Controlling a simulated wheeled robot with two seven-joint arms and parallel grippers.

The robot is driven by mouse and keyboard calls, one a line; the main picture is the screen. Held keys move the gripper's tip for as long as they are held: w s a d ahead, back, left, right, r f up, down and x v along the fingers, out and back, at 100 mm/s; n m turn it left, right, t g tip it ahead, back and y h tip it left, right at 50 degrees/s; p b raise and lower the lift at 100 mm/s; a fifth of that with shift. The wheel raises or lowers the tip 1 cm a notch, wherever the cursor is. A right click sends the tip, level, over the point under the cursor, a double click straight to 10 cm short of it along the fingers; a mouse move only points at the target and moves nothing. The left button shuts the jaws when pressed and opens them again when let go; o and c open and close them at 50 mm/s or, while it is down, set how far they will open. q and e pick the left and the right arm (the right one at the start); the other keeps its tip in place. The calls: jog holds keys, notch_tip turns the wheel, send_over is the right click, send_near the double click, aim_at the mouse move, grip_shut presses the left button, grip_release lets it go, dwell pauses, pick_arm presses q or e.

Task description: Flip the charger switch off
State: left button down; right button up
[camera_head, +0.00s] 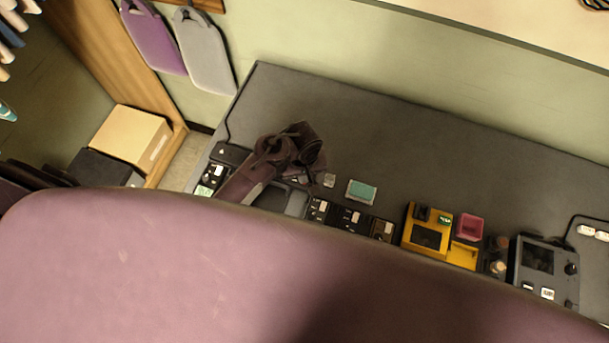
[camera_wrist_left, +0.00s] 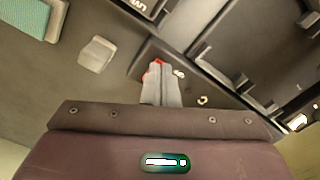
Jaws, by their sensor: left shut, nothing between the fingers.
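The charger is a black unit; in the head view it (camera_head: 290,200) sits on the grey counter, partly hidden by my arm. In the left wrist view its dark casing (camera_wrist_left: 215,90) shows to the right of my fingers. A small red part (camera_wrist_left: 154,67), seemingly the switch, shows at the fingertips, between pale markings; most of it is hidden, so its position cannot be told. My left gripper (camera_wrist_left: 161,85) is shut and empty, its tips at or just over the red part. In the head view the left gripper (camera_head: 301,171) is over the charger's back edge. My right gripper is not in view.
A small grey block (camera_head: 328,180) and a teal-topped block (camera_head: 362,190) lie right of the charger. Several black boxes, a yellow device (camera_head: 428,236), a pink container (camera_head: 470,227) and a dark device (camera_head: 543,262) line the front. The counter's back (camera_head: 410,140) is clear.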

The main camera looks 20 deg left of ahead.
pick_arm(q)
jog(key=shift+r+p, duration=1.3)
jog(key=shift+p, duration=0.1)
jog(key=shift+r+b, duration=0.15)
jog(key=shift+b, duration=0.15)
jog(key=shift+r, duration=1.95)
